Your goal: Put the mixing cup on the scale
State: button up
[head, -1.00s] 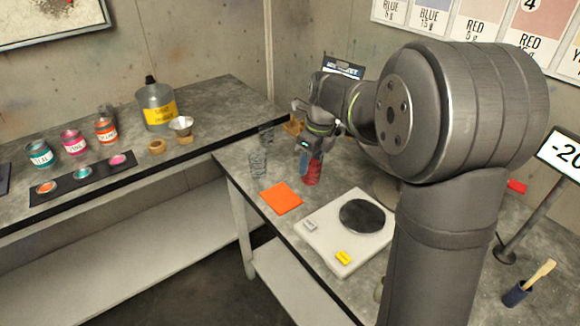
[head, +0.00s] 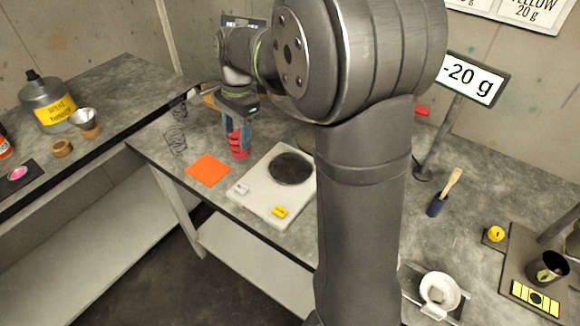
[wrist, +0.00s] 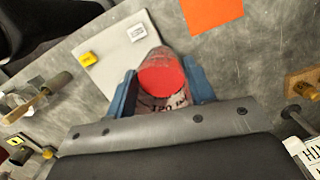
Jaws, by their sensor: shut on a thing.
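My gripper (head: 236,128) is shut on the mixing cup (head: 238,148), a clear tapered cup with red in it. In the wrist view the cup (wrist: 162,78) sits between the two blue fingers, with printed marks on its side. The scale (head: 262,203) is a white plate with a dark round pan (head: 291,169), a grey button and a yellow button. The cup is behind and left of the pan, off the scale. I cannot tell whether its base touches the table. The display (head: 470,79) reads -20 g. My arm hides part of the table behind the scale.
An orange sheet (head: 208,170) lies left of the scale, near the cup. Wire-like clear shapes (head: 176,138) stand farther left. A brush in a blue holder (head: 437,205), a white bowl (head: 438,289) and a dark cup (head: 547,267) are on the right.

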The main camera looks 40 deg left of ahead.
jog(key=n, duration=0.1)
jog(key=s+n, duration=0.1)
jog(key=n, duration=0.1)
jog(key=d+n, duration=0.1)
jog(key=n, duration=0.1)
jog(key=shift+s+d+f+h, duration=0.1)
jog(key=shift+s+f+h, duration=0.1)
jog(key=shift+s+h, duration=0.15)
jog(key=s+d+f+n+t, duration=0.15)
jog(key=s+d+n, duration=0.25)
jog(key=n, duration=1.2)
jog(key=s+d+f+n+t, duration=0.1)
jog(key=s+d+n+t, duration=0.2)
jog(key=n, duration=1.4)
jog(key=shift+g, duration=0.45)
jog(key=shift+w+d+f, duration=0.2)
jog(key=shift+w+f, duration=0.4)
jog(key=shift+w, duration=2.35)
jog(key=shift+w+d+f, duration=0.25)
jog(key=shift+w+f, duration=0.4)
jog(key=shift+w, duration=2.3)
jog(key=shift+w+d+f, duration=0.2)
jog(key=shift+w+f, duration=0.4)
jog(key=shift+w, duration=2.35)
jog(key=shift+f, duration=0.1)
jog(key=o, duration=1)
